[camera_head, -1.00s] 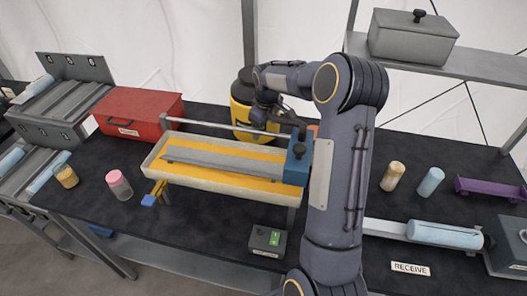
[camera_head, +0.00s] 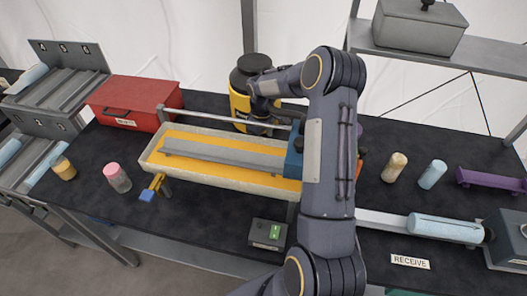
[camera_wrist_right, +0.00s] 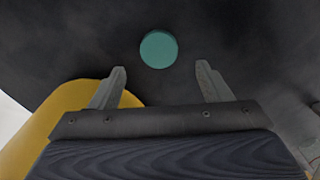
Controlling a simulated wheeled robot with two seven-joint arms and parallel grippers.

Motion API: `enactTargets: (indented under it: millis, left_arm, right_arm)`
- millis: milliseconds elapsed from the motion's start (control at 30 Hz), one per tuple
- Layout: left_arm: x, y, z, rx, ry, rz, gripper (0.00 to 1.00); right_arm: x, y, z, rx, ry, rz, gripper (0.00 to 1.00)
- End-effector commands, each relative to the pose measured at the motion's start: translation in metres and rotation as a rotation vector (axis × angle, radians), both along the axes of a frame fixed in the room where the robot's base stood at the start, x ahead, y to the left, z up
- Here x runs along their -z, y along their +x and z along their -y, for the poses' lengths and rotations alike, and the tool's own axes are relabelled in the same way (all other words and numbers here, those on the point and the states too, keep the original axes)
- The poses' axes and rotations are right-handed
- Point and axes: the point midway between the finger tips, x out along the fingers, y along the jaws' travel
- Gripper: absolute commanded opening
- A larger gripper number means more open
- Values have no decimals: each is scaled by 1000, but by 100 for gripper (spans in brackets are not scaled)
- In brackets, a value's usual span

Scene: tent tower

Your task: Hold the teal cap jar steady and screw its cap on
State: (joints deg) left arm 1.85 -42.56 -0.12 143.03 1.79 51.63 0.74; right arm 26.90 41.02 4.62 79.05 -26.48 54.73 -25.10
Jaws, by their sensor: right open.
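A round teal cap (camera_wrist_right: 158,49) shows from above in the right wrist view, over the dark surface, a little beyond my fingertips and roughly between them. I cannot tell whether it sits on a jar or lies alone, as any jar body beneath is hidden. I cannot make out the teal cap jar in the head view. My right gripper (camera_wrist_right: 162,82) is open and empty, with its fingers apart and not touching the cap. In the head view my right arm reaches over the bench to the yellow drum at the back. My left gripper is not in view.
The yellow drum (camera_head: 238,104) stands close to my right wrist. A long tray with yellow lining (camera_head: 235,184) lies in front. A red box (camera_head: 130,97) and a pink-capped jar (camera_head: 116,178) are on the left. Cylinders (camera_head: 394,167) stand on the right.

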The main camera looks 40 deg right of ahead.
Motion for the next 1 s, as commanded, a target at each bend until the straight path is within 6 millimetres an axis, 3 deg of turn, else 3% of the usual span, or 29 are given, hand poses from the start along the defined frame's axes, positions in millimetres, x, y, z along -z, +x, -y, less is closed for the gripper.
enactTargets:
  millis: [200, 567, 933, 1000]
  left_arm:
    - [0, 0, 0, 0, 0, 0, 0]
    - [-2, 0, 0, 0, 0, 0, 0]
    - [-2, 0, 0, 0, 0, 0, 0]
    - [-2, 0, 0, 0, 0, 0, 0]
  right_arm:
    - [3, -1, 0, 0, 0, -1, 71]
    - [48, -5, 2, -1, 0, 0, 71]
    - [51, -5, 2, 0, -1, 1, 71]
    - [51, -5, 2, 0, -1, 1, 64]
